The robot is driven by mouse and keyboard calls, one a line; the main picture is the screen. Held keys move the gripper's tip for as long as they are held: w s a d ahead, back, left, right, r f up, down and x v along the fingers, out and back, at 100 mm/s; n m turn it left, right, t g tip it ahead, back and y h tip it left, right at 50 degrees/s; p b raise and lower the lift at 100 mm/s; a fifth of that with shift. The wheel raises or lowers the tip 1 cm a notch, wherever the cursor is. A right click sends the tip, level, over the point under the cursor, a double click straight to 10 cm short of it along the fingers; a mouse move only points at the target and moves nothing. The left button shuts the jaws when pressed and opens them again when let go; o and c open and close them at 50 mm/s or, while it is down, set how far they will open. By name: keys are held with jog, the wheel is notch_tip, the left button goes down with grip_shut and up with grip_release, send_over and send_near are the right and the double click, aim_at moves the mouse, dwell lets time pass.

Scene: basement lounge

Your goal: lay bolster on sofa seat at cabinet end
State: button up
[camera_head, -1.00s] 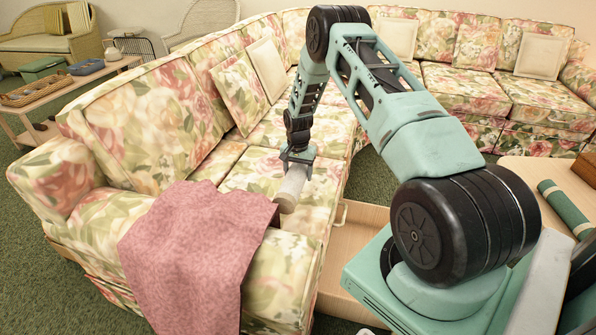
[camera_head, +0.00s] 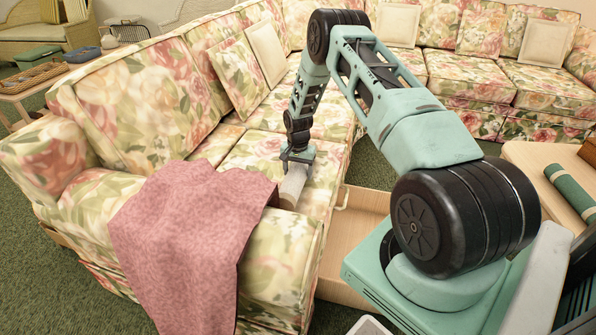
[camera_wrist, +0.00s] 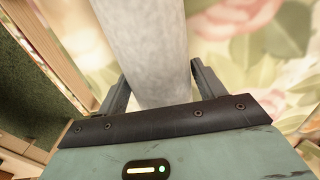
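A pale grey cylindrical bolster (camera_head: 293,185) is in my gripper (camera_head: 297,156), tilted, with its lower end hidden behind the near sofa arm. In the wrist view the bolster (camera_wrist: 145,45) runs between the two fingers of my gripper (camera_wrist: 160,88), which press close on both sides. The floral sofa seat (camera_head: 255,150) lies under and behind the gripper. I cannot tell whether the bolster touches the seat. A pink throw (camera_head: 185,235) drapes over the near sofa arm, beside the bolster.
An open wooden drawer (camera_head: 365,208) lies right of the sofa front. A wooden top with a green roll (camera_head: 571,192) stands at the right. Cushions lean on the sofa back (camera_head: 135,95). A second floral sofa (camera_head: 480,85) stands behind.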

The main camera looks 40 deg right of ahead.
jog(key=o, duration=0.3)
notch_tip(320, 180, up, 17)
jog(key=p, duration=0.2)
jog(key=shift+r, duration=0.2)
jog(key=shift+a, duration=0.1)
dwell(0.7)
